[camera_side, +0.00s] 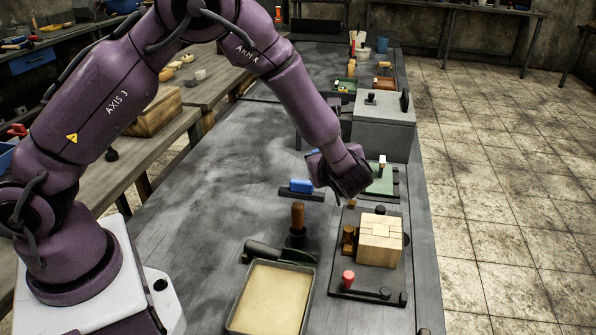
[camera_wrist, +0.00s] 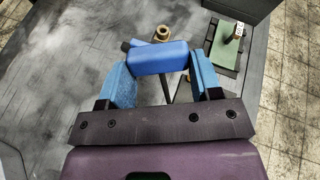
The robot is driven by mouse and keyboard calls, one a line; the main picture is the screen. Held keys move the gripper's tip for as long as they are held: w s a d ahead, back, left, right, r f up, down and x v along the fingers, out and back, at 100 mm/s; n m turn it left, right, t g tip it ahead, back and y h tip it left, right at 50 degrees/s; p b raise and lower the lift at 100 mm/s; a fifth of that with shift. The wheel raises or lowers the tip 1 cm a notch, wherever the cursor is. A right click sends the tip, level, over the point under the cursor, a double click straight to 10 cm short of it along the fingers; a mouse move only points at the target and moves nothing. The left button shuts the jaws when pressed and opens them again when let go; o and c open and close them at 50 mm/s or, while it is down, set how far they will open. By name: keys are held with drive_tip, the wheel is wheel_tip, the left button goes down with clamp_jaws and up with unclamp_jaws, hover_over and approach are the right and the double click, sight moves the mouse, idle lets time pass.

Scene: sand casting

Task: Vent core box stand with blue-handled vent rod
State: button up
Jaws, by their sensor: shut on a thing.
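The vent rod's blue handle (camera_wrist: 160,58) lies between the two blue finger pads of my gripper (camera_wrist: 162,74) in the wrist view. A thin dark shaft shows below it. In the side view the blue handle (camera_side: 301,186) appears just left of my gripper (camera_side: 318,176), over a narrow dark rest. My gripper is shut on the handle; whether it is clear of the rest I cannot tell. The pale wooden core box (camera_side: 380,243) sits on its dark stand (camera_side: 338,292) at the lower right of the side view.
The stand carries a red knob (camera_side: 348,278) and dark knobs. Nearby are a sand tray (camera_side: 232,325), a brown-handled tool (camera_side: 298,215), a green plate (camera_side: 381,182) and a grey box (camera_side: 383,128). The bench left of the tray is clear.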

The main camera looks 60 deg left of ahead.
drive_tip(key=w+d+r+m+t+h, duration=0.1)
drive_tip(key=w+d+r+m+t, duration=0.15)
drive_tip(key=d+t, duration=0.2)
drive_tip(key=w+d+r+m+t, duration=0.1)
drive_tip(key=d+r+m+t, duration=0.15)
drive_tip(key=d, duration=0.25)
drive_tip(key=shift+d+f, duration=0.2)
drive_tip(key=shift+f, duration=2.35)
drive_tip(key=shift+s+f, duration=0.1)
drive_tip(key=shift+f, duration=0.1)
drive_tip(key=shift+d+f, duration=0.3)
drive_tip(key=shift+f, duration=0.8)
drive_tip(key=shift+d+f, duration=0.25)
drive_tip(key=shift+f, duration=0.8)
drive_tip(key=shift+r, duration=0.1)
